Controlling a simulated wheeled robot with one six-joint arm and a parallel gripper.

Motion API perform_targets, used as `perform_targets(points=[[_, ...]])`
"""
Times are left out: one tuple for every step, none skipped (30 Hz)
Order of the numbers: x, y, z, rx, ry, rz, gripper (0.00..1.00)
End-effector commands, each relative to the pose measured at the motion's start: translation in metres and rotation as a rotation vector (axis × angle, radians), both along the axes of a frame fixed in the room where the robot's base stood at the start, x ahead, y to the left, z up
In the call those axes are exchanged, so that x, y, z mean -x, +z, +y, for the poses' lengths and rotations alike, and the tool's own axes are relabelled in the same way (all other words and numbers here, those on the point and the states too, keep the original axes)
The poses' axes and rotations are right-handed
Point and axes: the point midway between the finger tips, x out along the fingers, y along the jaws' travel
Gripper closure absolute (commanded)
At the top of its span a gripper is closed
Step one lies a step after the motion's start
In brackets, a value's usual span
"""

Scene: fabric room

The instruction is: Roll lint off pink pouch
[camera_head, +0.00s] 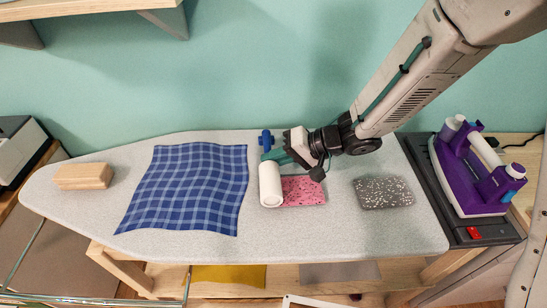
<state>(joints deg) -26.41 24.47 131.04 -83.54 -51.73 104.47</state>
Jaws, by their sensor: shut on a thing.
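The pink pouch (305,191) lies flat on the grey ironing board and has small dark specks on it. The white lint roller (270,186) is at the pouch's left edge and covers part of it. Whether the roller presses on the pouch or hovers just above it, I cannot tell. My gripper (284,158) is shut on the lint roller's teal handle, just behind the pouch. The fingertips are small and partly hidden by the wrist.
The ironing board (70,205) also bears a blue checked cloth (190,187), a wooden block (84,176), a grey speckled pouch (383,192) and a small blue object (266,140). A purple iron (475,170) stands on a dark rest at right.

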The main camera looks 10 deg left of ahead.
Motion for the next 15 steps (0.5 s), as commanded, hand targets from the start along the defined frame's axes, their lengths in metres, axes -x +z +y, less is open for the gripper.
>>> perform_targets(points=[[-0.001, -0.001, -0.003, 0.002, -0.001, 0.000, 1.00], [-0.001, -0.001, -0.004, 0.002, -0.001, 0.000, 1.00], [-0.002, -0.001, -0.006, 0.002, -0.001, 0.000, 1.00], [-0.002, -0.001, -0.007, 0.002, 0.000, 0.001, 1.00], [-0.002, -0.001, -0.009, 0.002, 0.000, 0.001, 1.00], [-0.003, -0.001, -0.010, 0.002, -0.001, 0.000, 1.00], [-0.003, -0.001, -0.012, 0.002, -0.001, 0.000, 1.00], [-0.004, -0.001, -0.013, 0.002, -0.001, 0.000, 1.00], [-0.004, -0.001, -0.015, 0.002, -0.001, 0.000, 1.00], [-0.005, -0.001, -0.016, 0.002, -0.001, 0.000, 1.00], [-0.005, -0.001, -0.017, 0.002, -0.001, 0.000, 1.00], [-0.005, -0.001, -0.019, 0.002, -0.001, 0.000, 1.00], [-0.006, -0.001, -0.020, 0.002, -0.001, 0.000, 1.00], [-0.006, -0.001, -0.022, 0.002, -0.001, 0.000, 1.00], [-0.007, -0.001, -0.024, 0.003, -0.001, 0.000, 1.00]])
